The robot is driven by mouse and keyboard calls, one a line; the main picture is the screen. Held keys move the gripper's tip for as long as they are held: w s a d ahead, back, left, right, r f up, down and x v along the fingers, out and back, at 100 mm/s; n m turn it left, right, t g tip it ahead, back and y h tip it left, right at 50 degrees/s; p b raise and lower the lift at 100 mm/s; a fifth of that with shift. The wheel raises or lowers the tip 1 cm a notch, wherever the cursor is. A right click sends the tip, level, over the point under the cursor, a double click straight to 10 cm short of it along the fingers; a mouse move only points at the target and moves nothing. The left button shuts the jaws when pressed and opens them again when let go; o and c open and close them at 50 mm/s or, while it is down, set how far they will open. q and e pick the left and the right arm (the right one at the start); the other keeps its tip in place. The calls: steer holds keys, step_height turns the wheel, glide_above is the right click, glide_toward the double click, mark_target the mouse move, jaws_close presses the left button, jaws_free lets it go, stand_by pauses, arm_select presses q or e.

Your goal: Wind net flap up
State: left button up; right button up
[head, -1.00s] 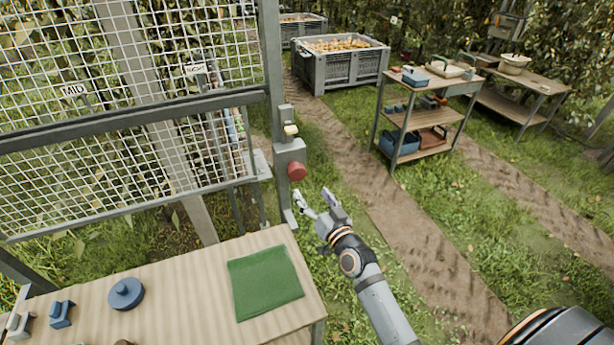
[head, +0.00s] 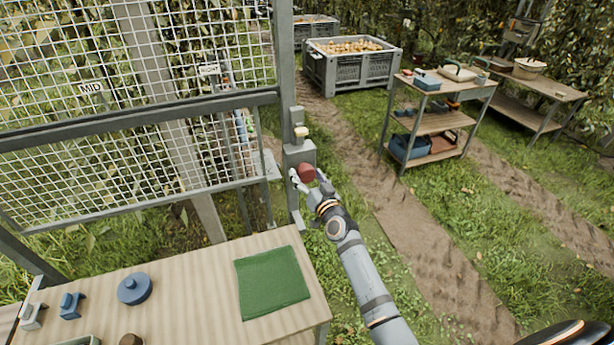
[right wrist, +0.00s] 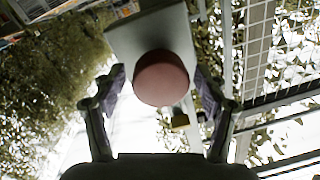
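The net flap (head: 150,150) is a white wire mesh panel in a grey frame at the left of the head view, with a "MID" label behind or on it. A grey box on the post carries a red round knob (head: 307,173); it also shows large in the right wrist view (right wrist: 161,78). My right gripper (head: 305,178) is at the knob, its fingers open on either side of it. In the right wrist view the fingers (right wrist: 155,92) stand apart from the knob's sides. My left gripper is not in view.
A wooden table (head: 200,285) with a green cloth (head: 271,282) and a blue round lid (head: 134,288) stands in front. A shelf cart (head: 440,123) and a grey pear crate (head: 350,72) stand behind to the right. A dirt path runs between them and the post.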

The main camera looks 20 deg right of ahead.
steer(key=c, duration=0.9)
steer(key=shift+f+m+b, duration=0.15)
steer(key=shift+m+b, duration=0.15)
steer(key=shift+m, duration=0.1)
steer(key=shift+c, duration=0.2)
steer(key=shift+m, duration=0.4)
steer(key=o, duration=1.2)
steer(key=shift+c, duration=0.2)
steer(key=shift+s, duration=0.15)
